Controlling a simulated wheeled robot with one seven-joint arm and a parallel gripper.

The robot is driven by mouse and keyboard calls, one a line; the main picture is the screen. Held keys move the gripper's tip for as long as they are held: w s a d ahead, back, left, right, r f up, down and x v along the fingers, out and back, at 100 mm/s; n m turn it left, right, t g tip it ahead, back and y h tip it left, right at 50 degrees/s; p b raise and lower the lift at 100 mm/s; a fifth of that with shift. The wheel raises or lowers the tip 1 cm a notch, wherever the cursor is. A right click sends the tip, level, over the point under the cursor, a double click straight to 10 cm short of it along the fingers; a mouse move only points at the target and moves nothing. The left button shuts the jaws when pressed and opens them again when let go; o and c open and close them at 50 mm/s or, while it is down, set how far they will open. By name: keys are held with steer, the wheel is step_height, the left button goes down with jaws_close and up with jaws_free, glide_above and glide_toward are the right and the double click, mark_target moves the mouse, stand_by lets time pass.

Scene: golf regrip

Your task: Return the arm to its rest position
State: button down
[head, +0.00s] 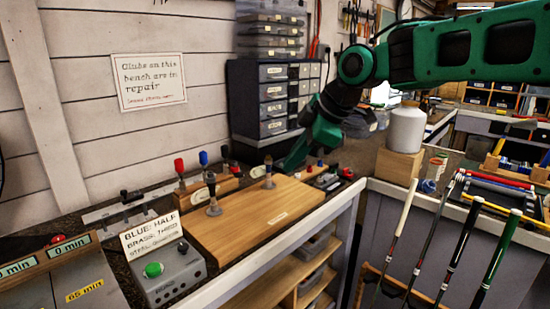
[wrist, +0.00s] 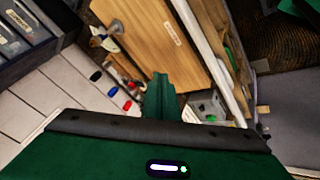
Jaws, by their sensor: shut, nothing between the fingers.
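My green arm reaches in from the upper right in the head view and bends down at a dark elbow. My gripper (head: 290,163) hangs over the back of the bench, above and behind the wooden board (head: 236,236). In the wrist view my gripper (wrist: 160,84) shows its green fingers together, with nothing between them. The wooden board (wrist: 150,38) lies beyond the fingers there. The contact between gripper and bench things cannot be told.
Drawer cabinets (head: 272,97) stand behind the arm. A grey box with a green button (head: 160,270) is at front left. A white container (head: 406,129) sits on a wooden block (head: 398,165). Several clubs (head: 458,250) lean at right.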

steer(key=s+d+f+m+h, duration=0.1)
steer(key=s+d+f+m, duration=0.25)
steer(key=d, duration=0.45)
steer(key=s+d+f+m+h, duration=0.2)
steer(key=d+m, duration=0.2)
steer(key=d, duration=0.4)
steer(key=s+d+f+m+h, duration=0.1)
steer(key=s+d+f+m, duration=0.25)
steer(key=d, duration=0.45)
steer(key=s+d+f+m+g, duration=0.1)
steer(key=s+d+f+m, duration=0.2)
steer(key=s, duration=0.4)
steer(key=s+d+f+m+g, duration=0.1)
steer(key=s+d+f+m, duration=0.2)
steer(key=s+d+m, duration=0.3)
steer(key=s+d+f+m+g+h, duration=0.1)
steer(key=s+d+f+m, duration=0.3)
steer(key=s, duration=0.5)
steer(key=shift+s+d+m+g, duration=0.25)
steer(key=shift+s+m+g, duration=0.1)
steer(key=shift+m+g, duration=0.15)
